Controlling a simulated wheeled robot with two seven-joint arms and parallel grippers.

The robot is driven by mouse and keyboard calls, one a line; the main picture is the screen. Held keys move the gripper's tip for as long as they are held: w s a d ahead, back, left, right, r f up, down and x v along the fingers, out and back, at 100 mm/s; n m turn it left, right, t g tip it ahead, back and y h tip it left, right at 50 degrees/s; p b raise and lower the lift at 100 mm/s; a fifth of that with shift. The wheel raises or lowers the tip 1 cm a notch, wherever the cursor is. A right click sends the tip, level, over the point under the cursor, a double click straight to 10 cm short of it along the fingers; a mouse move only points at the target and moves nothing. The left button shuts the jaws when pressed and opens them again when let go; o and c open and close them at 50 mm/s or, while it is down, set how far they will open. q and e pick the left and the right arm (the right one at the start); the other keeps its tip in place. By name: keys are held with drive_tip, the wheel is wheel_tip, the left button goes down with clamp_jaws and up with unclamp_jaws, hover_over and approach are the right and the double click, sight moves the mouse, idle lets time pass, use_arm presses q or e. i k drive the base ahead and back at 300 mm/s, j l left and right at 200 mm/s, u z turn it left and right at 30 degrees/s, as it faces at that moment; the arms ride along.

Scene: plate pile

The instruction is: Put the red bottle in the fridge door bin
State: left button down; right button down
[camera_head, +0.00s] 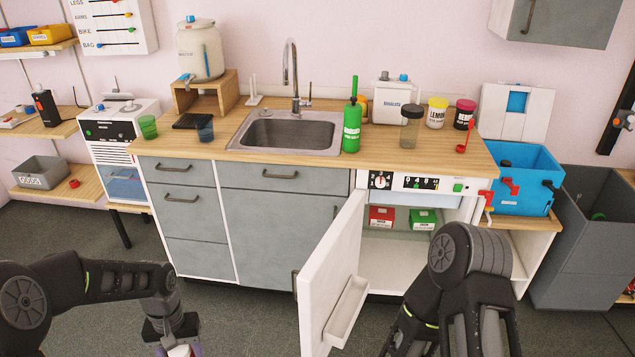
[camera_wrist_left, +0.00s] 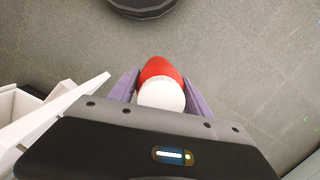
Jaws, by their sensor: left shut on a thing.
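The red bottle (camera_wrist_left: 158,68) has a white end (camera_wrist_left: 161,94) facing the left wrist camera. My left gripper (camera_wrist_left: 160,88) is shut on it, with one purple finger on each side. In the head view my left gripper (camera_head: 180,348) is at the bottom edge, left of the open fridge door, and only a small part of the bottle (camera_head: 180,352) shows. The white fridge door (camera_head: 332,265) stands open, swung toward me. Its door bin (camera_head: 347,312) is a narrow white trough low on the inner face and looks empty. My right arm shows in front of the fridge, but its fingers are out of frame.
Inside the fridge are a red box (camera_head: 381,216) and a green box (camera_head: 421,219) on a shelf. The counter (camera_head: 250,172) holds a sink (camera_head: 287,131), a green bottle (camera_head: 352,125) and jars. Open floor lies between my left gripper and the door.

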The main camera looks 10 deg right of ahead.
sight(344, 320)
drive_tip(key=k+z, duration=0.25)
drive_tip(key=i+z, duration=0.1)
drive_tip(key=z, duration=0.9)
drive_tip(key=i+l, duration=0.15)
drive_tip(key=i, duration=0.3)
drive_tip(key=i+l, duration=0.15)
drive_tip(key=i, duration=0.25)
drive_tip(key=i+l, duration=0.15)
drive_tip(key=i, duration=0.3)
drive_tip(key=i+l, duration=0.15)
drive_tip(key=i, duration=0.3)
